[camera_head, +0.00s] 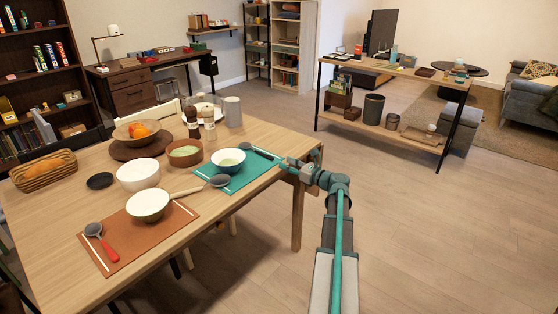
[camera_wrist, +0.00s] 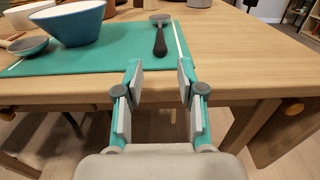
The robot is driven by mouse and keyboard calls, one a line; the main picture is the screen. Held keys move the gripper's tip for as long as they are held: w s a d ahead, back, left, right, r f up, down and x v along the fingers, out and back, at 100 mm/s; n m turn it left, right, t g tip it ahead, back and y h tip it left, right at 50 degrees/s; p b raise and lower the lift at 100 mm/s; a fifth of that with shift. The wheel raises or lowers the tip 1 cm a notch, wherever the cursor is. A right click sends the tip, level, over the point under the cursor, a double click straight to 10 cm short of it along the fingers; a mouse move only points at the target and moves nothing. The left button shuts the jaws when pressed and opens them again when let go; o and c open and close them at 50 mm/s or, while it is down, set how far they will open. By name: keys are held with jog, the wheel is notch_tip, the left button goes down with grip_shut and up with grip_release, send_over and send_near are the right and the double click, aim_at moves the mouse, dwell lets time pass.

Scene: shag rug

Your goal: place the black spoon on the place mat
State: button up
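The black spoon (camera_head: 264,154) has a black handle and a grey bowl. In the wrist view the spoon (camera_wrist: 160,38) lies at the right part of the teal place mat (camera_wrist: 95,62), handle towards me, its bowl near the mat's far edge. The teal mat (camera_head: 237,183) is on the table's right end in the head view. A second, orange-brown place mat (camera_head: 122,252) is at the near left. My gripper (camera_head: 287,163) is at the table's right edge. In the wrist view its fingers (camera_wrist: 160,82) are apart and empty, short of the handle end.
A white-green bowl (camera_head: 147,207) and red-handled spoon (camera_head: 105,246) are on the orange-brown mat. The wooden table's (camera_wrist: 255,60) right side is clear.

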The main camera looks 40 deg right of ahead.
jog(key=s, duration=0.5)
jog(key=s+a+f+n+g+y, duration=0.15)
jog(key=a+f+n+g, duration=0.45)
jog(key=a+f, duration=0.95)
jog(key=s+a+f+n+g+y, duration=0.1)
jog(key=a+f+n+g+y, duration=0.35)
jog(key=a+f, duration=1.15)
jog(key=s+a+f+n+g+h, duration=0.2)
jog(key=s+a+f+n+g, duration=0.5)
jog(key=s+a+f+n, duration=0.55)
jog(key=s+a+f+n+g+h, duration=0.2)
jog(key=s+n+g+h, duration=0.1)
jog(key=s, duration=0.9)
jog(key=s+a+f+n+g+h, duration=0.2)
jog(key=s+n, duration=0.6)
jog(key=s, duration=0.5)
jog(key=a+g+h, duration=0.1)
jog(key=g+h, duration=0.1)
jog(key=shift+s+a+f+g, duration=0.15)
jog(key=shift+f+g, duration=0.15)
jog(key=shift+g, duration=0.05)
notch_tip(320, 180, up, 15)
jog(key=w+p, duration=0.1)
jog(key=p, duration=1.4)
jog(key=shift+f+p, duration=0.15)
jog(key=shift+p, duration=0.15)
